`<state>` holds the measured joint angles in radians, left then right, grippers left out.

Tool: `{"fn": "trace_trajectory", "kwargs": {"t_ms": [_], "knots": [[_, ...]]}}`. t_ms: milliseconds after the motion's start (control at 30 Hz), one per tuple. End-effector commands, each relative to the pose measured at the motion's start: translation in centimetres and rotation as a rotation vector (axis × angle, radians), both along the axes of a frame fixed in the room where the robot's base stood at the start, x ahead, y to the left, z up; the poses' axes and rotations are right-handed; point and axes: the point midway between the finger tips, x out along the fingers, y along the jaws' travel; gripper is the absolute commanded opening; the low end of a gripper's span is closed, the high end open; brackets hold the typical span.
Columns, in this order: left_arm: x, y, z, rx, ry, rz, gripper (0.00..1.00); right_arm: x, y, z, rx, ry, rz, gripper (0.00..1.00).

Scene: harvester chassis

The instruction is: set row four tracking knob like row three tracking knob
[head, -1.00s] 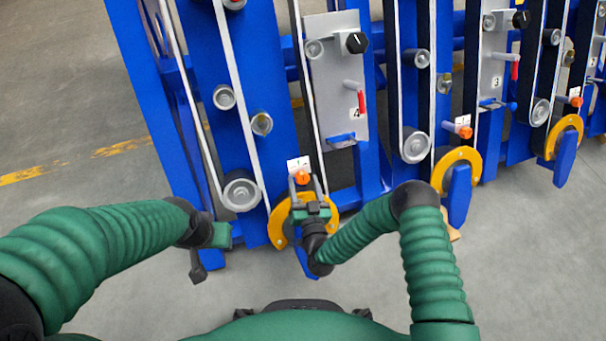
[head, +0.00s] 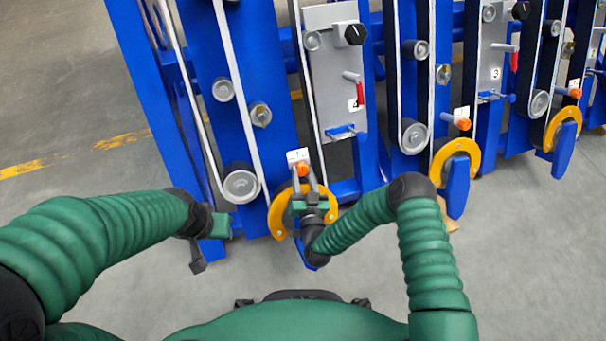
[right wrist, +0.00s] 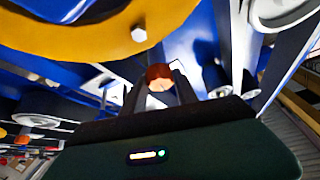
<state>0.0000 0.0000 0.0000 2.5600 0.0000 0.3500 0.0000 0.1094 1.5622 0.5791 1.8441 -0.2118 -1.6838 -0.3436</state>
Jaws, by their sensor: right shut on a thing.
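The row four tracking knob (head: 302,170) is a small orange knob under a white scale label (head: 298,156), below the plate marked 4. My right gripper (head: 304,177) is shut on it, one finger at each side. In the right wrist view the knob (right wrist: 159,72) shows orange-brown between the fingertips. The row three tracking knob (head: 464,124) is a like orange knob beside its own white label (head: 461,113), below the plate marked 3. Both settings are too small to read. My left gripper (head: 205,250) hangs left of the row four unit; its jaw state is unclear.
A yellow curved guard (head: 276,217) sits just below the row four knob, close around my right gripper. Blue frames, belts and rollers (head: 240,185) stand close on the left. Black knobs (head: 355,34) and red levers (head: 360,92) are higher up. The grey floor in front is clear.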

Motion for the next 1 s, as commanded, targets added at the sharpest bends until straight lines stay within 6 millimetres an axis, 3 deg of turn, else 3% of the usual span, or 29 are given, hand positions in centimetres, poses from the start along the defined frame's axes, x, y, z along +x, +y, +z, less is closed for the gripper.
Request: {"fn": "trace_trajectory", "kwargs": {"t_ms": [500,1000], "knots": [[0.0,0.0,3.4,0.000,0.000,0.000,0.36,-0.1,0.3,0.4,0.269,0.089,-0.166,0.00],[0.0,0.0,4.3,0.000,0.000,0.000,0.36,-0.1,0.3,0.1,0.377,0.124,-0.233,0.00]]}}
